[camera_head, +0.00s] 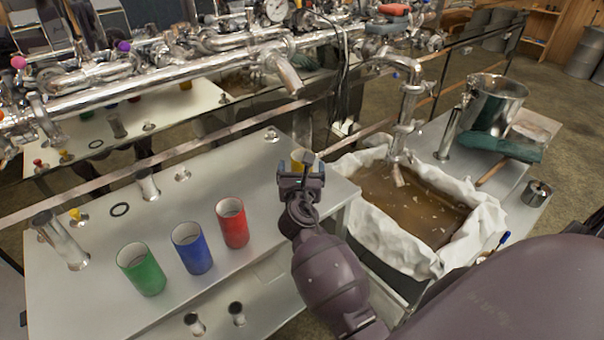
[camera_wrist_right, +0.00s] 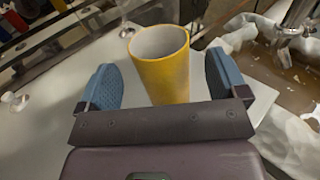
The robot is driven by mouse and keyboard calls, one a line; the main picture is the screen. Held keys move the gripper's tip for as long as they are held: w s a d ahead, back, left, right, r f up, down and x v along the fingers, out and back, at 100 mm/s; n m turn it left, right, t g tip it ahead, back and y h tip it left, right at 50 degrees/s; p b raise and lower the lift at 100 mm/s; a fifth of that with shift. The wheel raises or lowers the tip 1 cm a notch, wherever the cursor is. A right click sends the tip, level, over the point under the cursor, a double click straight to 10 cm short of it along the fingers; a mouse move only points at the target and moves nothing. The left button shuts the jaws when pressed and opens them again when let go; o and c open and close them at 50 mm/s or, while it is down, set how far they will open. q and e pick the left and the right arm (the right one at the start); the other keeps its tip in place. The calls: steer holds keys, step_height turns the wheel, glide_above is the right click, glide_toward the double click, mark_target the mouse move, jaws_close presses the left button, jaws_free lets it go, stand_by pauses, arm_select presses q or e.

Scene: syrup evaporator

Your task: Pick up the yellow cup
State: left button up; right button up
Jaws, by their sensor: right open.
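The yellow cup (camera_wrist_right: 165,75) stands upright on the white table in the right wrist view, between the two blue finger pads of my right gripper (camera_wrist_right: 164,85). The pads sit apart on either side of it, with a visible gap at least on the left. In the head view the right gripper (camera_head: 302,168) is over the table's right end and hides most of the yellow cup (camera_head: 298,166); only a bit of yellow shows. My left gripper is not in view.
Green (camera_head: 141,270), blue (camera_head: 192,249) and red (camera_head: 232,223) cups stand in a row left of my right arm. A cloth-lined basin (camera_head: 455,255) of brown liquid lies to the right. Steel pipes (camera_head: 190,78) run behind the table. A steel pot (camera_head: 492,104) stands at the back right.

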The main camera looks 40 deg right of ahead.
steer(key=shift+x, duration=1.9)
steer(key=shift+f, duration=0.2)
steer(key=shift+c, duration=0.4)
steer(key=c, duration=1)
steer(key=shift+r, duration=0.2)
